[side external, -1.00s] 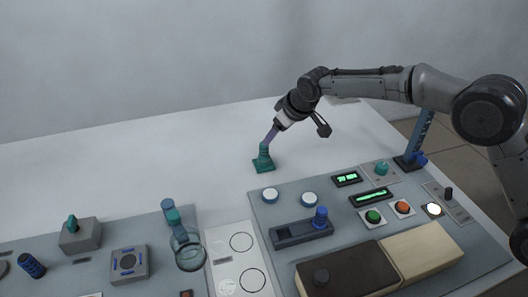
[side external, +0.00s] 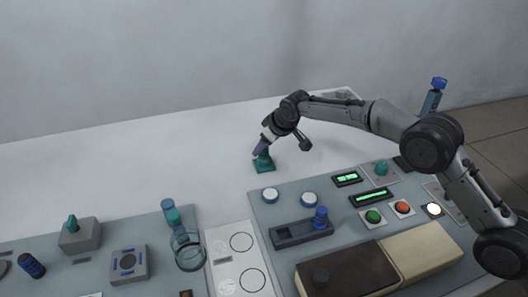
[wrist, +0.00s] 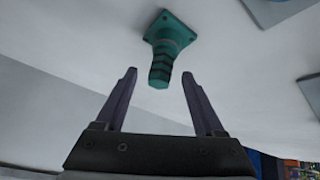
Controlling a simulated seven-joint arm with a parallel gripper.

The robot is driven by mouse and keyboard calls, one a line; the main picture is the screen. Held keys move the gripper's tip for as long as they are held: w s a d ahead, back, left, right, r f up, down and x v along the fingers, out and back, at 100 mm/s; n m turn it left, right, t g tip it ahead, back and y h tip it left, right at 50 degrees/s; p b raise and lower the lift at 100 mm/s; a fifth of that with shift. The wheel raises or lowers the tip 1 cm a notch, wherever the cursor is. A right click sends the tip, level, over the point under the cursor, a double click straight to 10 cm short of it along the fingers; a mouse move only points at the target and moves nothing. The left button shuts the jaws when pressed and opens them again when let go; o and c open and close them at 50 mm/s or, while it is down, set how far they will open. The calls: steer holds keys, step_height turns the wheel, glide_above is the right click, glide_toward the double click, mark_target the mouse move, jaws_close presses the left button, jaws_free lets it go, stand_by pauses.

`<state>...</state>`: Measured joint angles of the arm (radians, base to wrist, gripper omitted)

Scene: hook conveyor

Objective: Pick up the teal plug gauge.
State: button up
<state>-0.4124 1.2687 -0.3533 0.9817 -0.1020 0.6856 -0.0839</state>
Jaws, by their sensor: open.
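The teal plug gauge (side external: 264,166) appears to be the piece standing on the white table, with a square base and an upright stem. In the wrist view the plug gauge (wrist: 169,32) shows its base with corner holes and dark bands round the stem. My gripper (side external: 257,152) is low over it in the side view, tilted, with a finger partly covering the stem. In the wrist view my gripper (wrist: 158,75) is open, and the stem's end shows in the gap between the fingertips. Neither finger visibly touches the stem there.
The grey panel in front carries two white-capped round buttons (side external: 270,194), a slotted block with a blue knob (side external: 320,217) and lit green displays (side external: 371,197). A clear glass vessel (side external: 189,252) stands further left. The white table behind and left of the gauge is clear.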

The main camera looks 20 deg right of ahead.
jaws_close()
stand_by(0.3)
steer(key=shift+r, duration=0.1)
